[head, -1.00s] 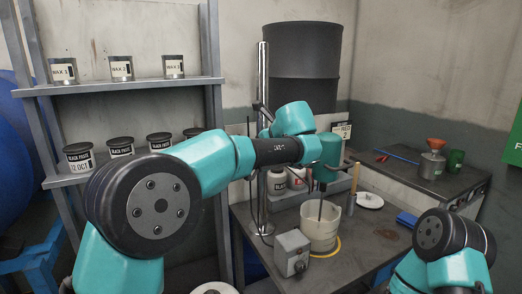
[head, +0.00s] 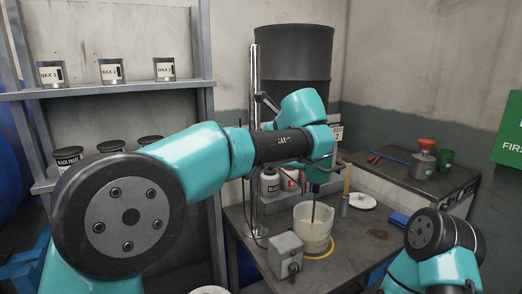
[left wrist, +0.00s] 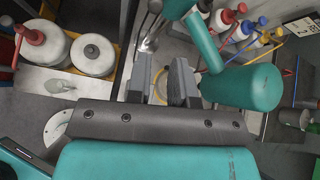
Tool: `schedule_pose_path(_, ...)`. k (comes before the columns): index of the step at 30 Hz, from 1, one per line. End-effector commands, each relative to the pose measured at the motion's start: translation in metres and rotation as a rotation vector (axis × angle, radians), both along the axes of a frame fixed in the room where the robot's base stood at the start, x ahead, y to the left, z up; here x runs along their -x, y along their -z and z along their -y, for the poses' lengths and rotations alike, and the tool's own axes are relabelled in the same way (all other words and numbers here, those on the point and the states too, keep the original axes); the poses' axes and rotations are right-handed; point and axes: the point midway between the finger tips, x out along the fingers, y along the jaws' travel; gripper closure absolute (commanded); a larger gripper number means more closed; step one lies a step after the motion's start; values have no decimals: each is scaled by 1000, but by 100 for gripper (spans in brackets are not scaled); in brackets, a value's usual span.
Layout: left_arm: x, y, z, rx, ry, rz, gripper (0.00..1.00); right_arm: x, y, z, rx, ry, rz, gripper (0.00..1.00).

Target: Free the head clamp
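A bare steel post (head: 254,140) rises from the bench, and the teal mixer head (head: 318,176) hangs beside it, its thin shaft reaching into a cream pot (head: 313,228). The mixer's teal body also shows in the left wrist view (left wrist: 242,88), right of the fingers. I cannot make out the head clamp clearly; my left arm covers much of the area around the post. My left gripper (left wrist: 164,82) has its two grey fingers apart with nothing between them, close beside the teal body. In the head view its fingers are not clear. My right gripper is outside both views.
A grey control box (head: 286,255) sits at the bench's front. Bottles (head: 269,182) stand behind the post, with a dark drum (head: 292,70) further back. The wall shelf (head: 105,88) holds wax tins. A white disc (head: 362,201) lies right of the pot.

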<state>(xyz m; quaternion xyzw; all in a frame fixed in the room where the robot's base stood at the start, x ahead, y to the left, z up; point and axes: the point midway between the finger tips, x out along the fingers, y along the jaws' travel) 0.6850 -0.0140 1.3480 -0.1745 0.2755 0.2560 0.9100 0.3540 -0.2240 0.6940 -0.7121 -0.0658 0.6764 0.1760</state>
Motion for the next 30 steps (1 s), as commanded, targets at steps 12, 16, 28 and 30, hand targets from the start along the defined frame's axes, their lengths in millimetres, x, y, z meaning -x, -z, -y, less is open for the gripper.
schedule_pose_path(12,-37,95,64,386,259,-44,100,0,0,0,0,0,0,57)
schedule_pose_path(16,-43,123,86,553,330,-52,100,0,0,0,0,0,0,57)
schedule_pose_path(28,-50,175,129,1099,462,-19,100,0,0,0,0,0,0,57)
schedule_pose_path(30,-50,181,133,1196,473,-4,100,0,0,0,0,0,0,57)
